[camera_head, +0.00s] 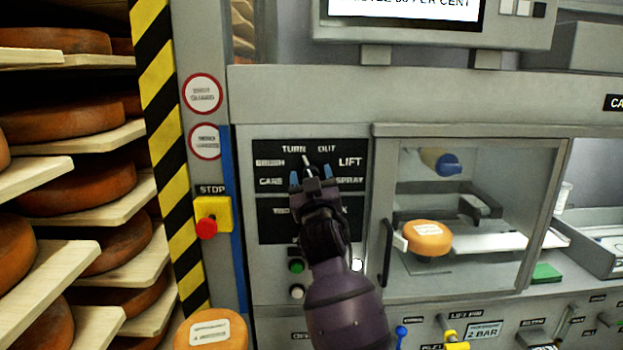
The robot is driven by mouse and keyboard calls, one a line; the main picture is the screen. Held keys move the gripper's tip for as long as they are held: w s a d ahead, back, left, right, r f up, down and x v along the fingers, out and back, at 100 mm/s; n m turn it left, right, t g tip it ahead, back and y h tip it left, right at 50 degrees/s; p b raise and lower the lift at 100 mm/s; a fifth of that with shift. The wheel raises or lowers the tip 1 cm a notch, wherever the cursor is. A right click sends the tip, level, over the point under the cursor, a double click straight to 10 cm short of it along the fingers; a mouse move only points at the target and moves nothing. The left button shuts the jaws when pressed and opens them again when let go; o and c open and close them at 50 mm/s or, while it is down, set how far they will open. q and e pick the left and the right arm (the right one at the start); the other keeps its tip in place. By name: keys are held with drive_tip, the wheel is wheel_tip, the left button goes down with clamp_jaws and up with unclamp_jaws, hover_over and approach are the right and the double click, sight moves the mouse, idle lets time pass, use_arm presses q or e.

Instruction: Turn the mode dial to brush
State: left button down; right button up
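The mode dial (310,168) is on a black label plate (265,150) on the grey control panel. Labels around it read TURN, OUT, LIFT, SPRAY, CARE and, partly blurred, BRUSH at the left. The dial's pale pointer tip points up and slightly left, near TURN. My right gripper (312,176) reaches up from below, with its blue fingertips apart on either side of the dial. I cannot tell whether they touch it. The gripper and wrist hide the dial's lower part and some labels. My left gripper is not in view.
A yellow box with a red stop button (206,228) is left of the panel. Green (296,266) and white (297,291) buttons sit below the dial. A glazed cabinet with a door handle (387,252) holds a cheese wheel (428,238). Shelves of cheese wheels (75,188) fill the left.

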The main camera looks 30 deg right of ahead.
drive_tip(key=c, duration=0.9)
drive_tip(key=shift+n+y, duration=0.4)
drive_tip(key=shift+n, duration=0.2)
drive_tip(key=shift+d+n+y, duration=0.1)
drive_tip(key=shift+n+y, duration=0.7)
drive_tip(key=shift+n, duration=1)
drive_tip(key=shift+a+n+y, duration=0.1)
drive_tip(key=shift+n+y, duration=0.7)
drive_tip(key=shift+n, duration=1)
drive_tip(key=shift+d+n+y, duration=0.1)
drive_tip(key=shift+n+y, duration=0.7)
drive_tip(key=shift+n, duration=1)
drive_tip(key=o, duration=0.9)
drive_tip(key=shift+s, duration=0.1)
